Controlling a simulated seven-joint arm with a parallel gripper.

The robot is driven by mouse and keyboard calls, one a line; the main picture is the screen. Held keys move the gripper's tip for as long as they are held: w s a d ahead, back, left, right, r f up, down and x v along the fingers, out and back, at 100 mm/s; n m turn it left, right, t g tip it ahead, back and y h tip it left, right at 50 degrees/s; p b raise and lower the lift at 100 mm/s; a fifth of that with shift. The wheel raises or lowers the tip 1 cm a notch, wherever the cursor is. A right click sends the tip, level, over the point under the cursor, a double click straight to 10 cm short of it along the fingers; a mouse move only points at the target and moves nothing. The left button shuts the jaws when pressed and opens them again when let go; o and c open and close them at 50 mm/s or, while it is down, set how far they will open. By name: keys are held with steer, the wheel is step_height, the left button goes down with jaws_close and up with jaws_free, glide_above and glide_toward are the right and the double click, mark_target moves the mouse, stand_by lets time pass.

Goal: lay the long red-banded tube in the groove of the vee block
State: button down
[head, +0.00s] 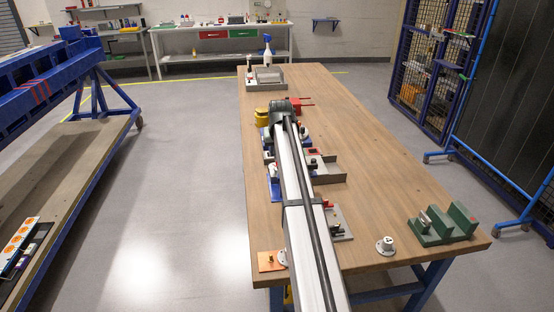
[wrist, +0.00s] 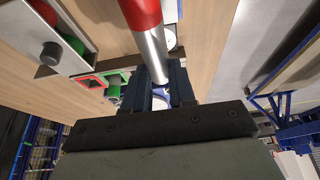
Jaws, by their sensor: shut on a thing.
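In the wrist view my gripper (wrist: 160,86) is shut on a silver tube (wrist: 152,50) with a wide red band (wrist: 140,12). The tube runs from between the fingers up past the top edge of the picture, so its far end is out of view. In the head view my arm covers the gripper and the tube. A green block (head: 458,222) with raised parts and a gap between them stands at the table's front right, well away from my gripper. I cannot tell for sure whether it is the vee block.
A white round flanged part (head: 385,246) stands left of the green block. Grey brackets (head: 338,222) and other fixtures crowd around my arm. A yellow part (head: 262,117) is left of it. A grey tray (head: 266,84) with a spray bottle (head: 267,50) is at the far end. The table's right middle is clear.

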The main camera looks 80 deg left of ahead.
steer(key=shift+f, duration=1.8)
steer(key=shift+f, duration=0.6)
steer(key=c, duration=0.9)
jaws_free()
steer(key=shift+r, duration=0.65)
steer(key=v, duration=1.2)
steer(key=shift+a, duration=0.1)
